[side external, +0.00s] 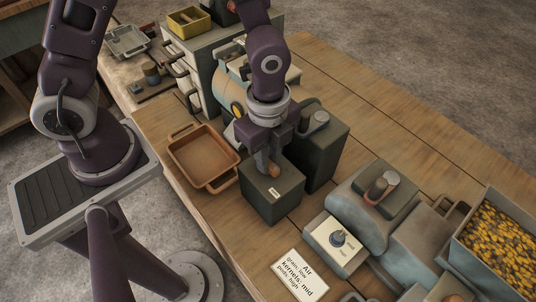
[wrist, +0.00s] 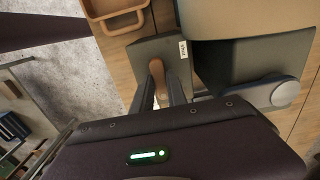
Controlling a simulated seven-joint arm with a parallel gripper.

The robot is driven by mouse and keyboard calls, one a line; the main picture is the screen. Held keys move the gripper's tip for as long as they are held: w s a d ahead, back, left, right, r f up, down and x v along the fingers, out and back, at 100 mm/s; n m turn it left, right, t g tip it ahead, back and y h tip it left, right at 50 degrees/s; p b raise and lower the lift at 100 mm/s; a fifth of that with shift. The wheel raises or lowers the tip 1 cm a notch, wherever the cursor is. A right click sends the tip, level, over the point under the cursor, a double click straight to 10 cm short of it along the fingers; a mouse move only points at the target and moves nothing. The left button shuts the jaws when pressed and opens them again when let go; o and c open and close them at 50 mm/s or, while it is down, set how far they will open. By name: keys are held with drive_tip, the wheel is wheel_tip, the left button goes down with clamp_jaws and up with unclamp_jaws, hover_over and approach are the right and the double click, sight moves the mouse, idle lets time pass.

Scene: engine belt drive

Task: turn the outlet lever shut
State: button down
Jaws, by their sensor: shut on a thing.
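A brown lever (side external: 263,163) stands on top of a dark grey box (side external: 272,205) with a small white label, whose text is too small to read for sure. My gripper (side external: 268,153) is right above the box, shut on the lever. In the wrist view the rounded lever (wrist: 157,70) shows between the two dark fingers of my gripper (wrist: 160,90), with the labelled box top (wrist: 148,47) around it. The lower part of the lever is partly hidden by the fingers.
A taller dark box with a round grey cap (side external: 319,119) stands close behind on the right. An empty orange-brown tray (side external: 203,156) lies to the left.

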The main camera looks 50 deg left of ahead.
drive_tip(key=shift+n, duration=0.4)
drive_tip(key=n, duration=1.2)
drive_tip(key=shift+n, duration=2.7)
drive_tip(key=c, duration=1.3)
unclamp_jaws()
